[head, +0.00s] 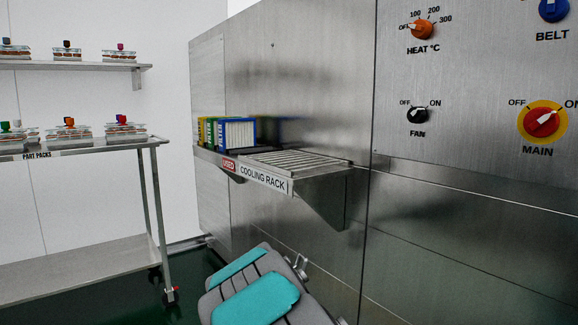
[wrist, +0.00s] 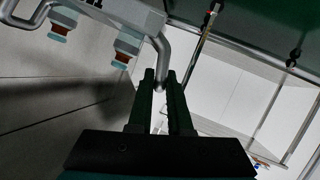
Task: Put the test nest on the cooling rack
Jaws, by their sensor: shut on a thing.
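The cooling rack (head: 320,160) is a slatted metal shelf on the steel wall in the head view, with a label on its front edge. Its slatted right part is bare. In the wrist view my gripper (wrist: 165,78) is shut on a bent grey tube handle. The handle joins a pale grey body at the upper left, which I take as the test nest (wrist: 130,14). Small clear pieces with orange-brown ends show on it. Most of the nest lies outside the wrist view. I cannot make out the nest or the gripper jaws in the head view.
Several coloured framed blocks (head: 236,133) stand at the rack's left end, by a red "USED" label (head: 229,165). A part-pack cart (head: 85,148) and a wall shelf (head: 70,65) stand left. The control panel (head: 480,85) is right.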

